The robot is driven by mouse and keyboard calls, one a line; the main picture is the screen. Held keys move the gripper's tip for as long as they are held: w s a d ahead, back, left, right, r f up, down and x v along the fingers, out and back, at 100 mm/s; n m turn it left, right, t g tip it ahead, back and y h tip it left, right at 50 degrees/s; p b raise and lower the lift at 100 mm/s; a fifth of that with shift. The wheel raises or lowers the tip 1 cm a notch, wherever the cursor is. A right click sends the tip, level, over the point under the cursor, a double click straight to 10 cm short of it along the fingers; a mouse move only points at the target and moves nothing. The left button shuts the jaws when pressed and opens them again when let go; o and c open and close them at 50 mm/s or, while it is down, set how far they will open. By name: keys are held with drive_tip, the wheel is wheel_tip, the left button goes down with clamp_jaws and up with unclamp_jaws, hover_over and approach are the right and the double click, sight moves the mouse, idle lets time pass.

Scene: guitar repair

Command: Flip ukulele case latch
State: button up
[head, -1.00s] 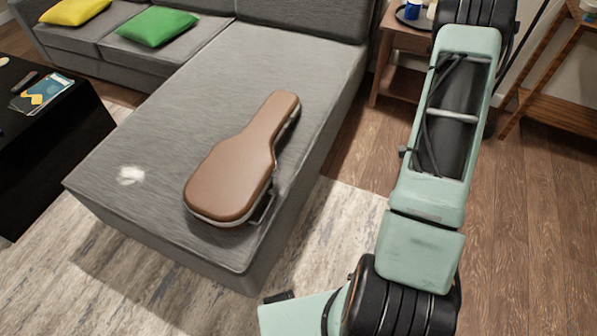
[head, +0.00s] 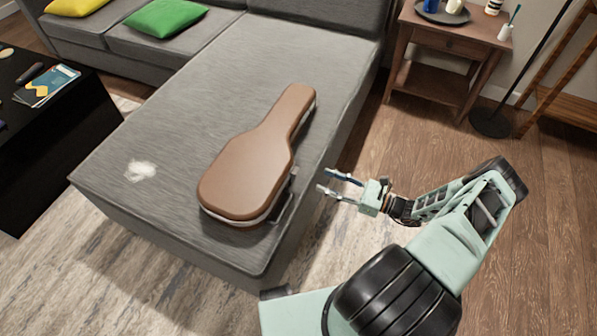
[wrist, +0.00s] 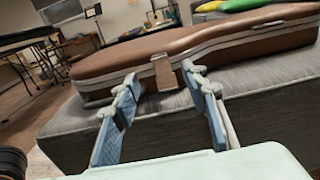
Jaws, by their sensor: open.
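The brown ukulele case (head: 248,165) lies closed on the grey sofa's chaise, its narrow end toward the back. In the wrist view the side of the case (wrist: 235,38) faces me, with a pale metal seam running along it. A brown latch (wrist: 163,73) hangs flat across the seam, between my fingers in the picture. My gripper (head: 330,181) is open and empty, to the right of the case and apart from it, pointing left at its side. In the wrist view my gripper (wrist: 160,95) has its blue-padded fingers spread on either side of the latch.
The grey chaise (head: 140,150) has a white patch (head: 140,171) left of the case. A black table (head: 60,130) stands at the left. A wooden side table (head: 440,88) and a lamp base (head: 490,122) stand at the back right. The wooden floor between is clear.

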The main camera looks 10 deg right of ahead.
drive_tip(key=x, duration=1)
drive_tip(key=shift+s, duration=0.1)
clamp_jaws()
